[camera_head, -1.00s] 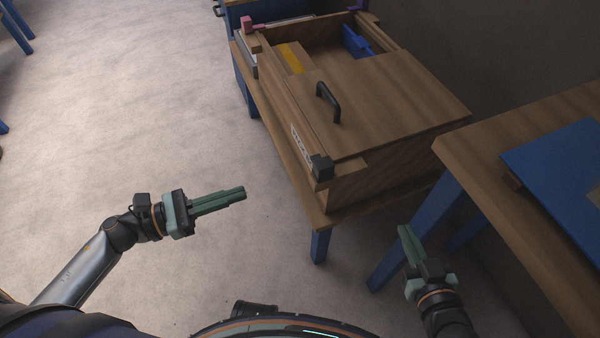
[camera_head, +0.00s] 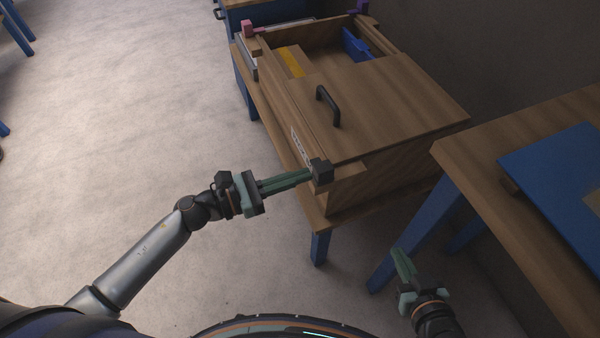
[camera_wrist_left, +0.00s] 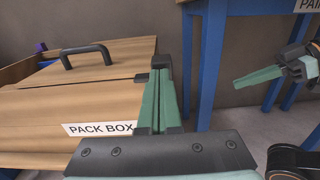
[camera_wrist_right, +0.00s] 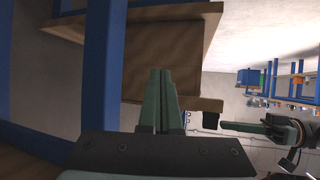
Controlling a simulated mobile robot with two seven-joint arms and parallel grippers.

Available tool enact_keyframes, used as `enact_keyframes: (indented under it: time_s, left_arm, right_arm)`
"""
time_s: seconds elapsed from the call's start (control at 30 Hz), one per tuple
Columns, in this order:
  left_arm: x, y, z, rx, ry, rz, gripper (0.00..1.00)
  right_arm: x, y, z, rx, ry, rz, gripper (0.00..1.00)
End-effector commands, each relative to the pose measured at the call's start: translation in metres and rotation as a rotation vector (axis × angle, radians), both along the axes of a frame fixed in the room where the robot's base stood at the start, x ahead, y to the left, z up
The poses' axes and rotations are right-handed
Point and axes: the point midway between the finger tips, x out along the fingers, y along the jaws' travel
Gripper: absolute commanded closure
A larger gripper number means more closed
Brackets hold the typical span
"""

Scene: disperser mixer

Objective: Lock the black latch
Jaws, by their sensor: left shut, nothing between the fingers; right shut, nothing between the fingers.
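The black latch (camera_head: 321,171) is a small dark block on the near corner of the wooden pack box (camera_head: 400,110). My left gripper (camera_head: 306,176) is shut and empty, its fingertips right at the left side of the latch; I cannot tell whether they touch. My right gripper (camera_head: 399,254) is shut and empty, low in front of the right table, well apart from the box.
A pink latch (camera_head: 248,27) and a purple latch (camera_head: 360,6) sit on the far corners. The lid has a black handle (camera_head: 328,105). A wooden table (camera_head: 470,150) with a blue panel (camera_head: 560,170) stands at right. Open floor (camera_head: 110,110) lies at left.

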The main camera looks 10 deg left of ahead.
Motion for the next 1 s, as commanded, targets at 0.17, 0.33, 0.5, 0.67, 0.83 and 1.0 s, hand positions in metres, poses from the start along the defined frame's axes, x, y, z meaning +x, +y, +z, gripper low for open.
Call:
enact_keyframes:
  time_s: [0.17, 0.33, 0.5, 0.67, 0.83, 1.0]
  left_arm:
    - [0.004, -0.006, 0.000, -0.001, 0.001, -0.001, 1.00]
    - [0.004, -0.006, 0.000, -0.001, 0.001, 0.000, 1.00]
    - [0.006, -0.009, 0.000, -0.001, -0.001, -0.001, 1.00]
    - [0.021, -0.032, 0.000, -0.002, -0.004, -0.002, 1.00]
    - [0.036, -0.054, -0.001, -0.002, -0.001, -0.001, 1.00]
    - [0.040, -0.062, 0.000, -0.001, -0.001, 0.000, 1.00]
  right_arm:
    - [-0.003, 0.000, -0.005, 0.000, 0.020, 0.000, 1.00]
    - [-0.003, 0.001, -0.005, 0.001, 0.019, 0.000, 1.00]
    - [-0.002, 0.001, -0.005, 0.001, 0.015, 0.001, 1.00]
    - [0.014, 0.002, 0.023, 0.005, -0.104, 0.009, 1.00]
    - [0.025, 0.001, 0.045, 0.002, -0.203, 0.014, 1.00]
    - [0.027, 0.001, 0.053, 0.002, -0.231, 0.016, 1.00]
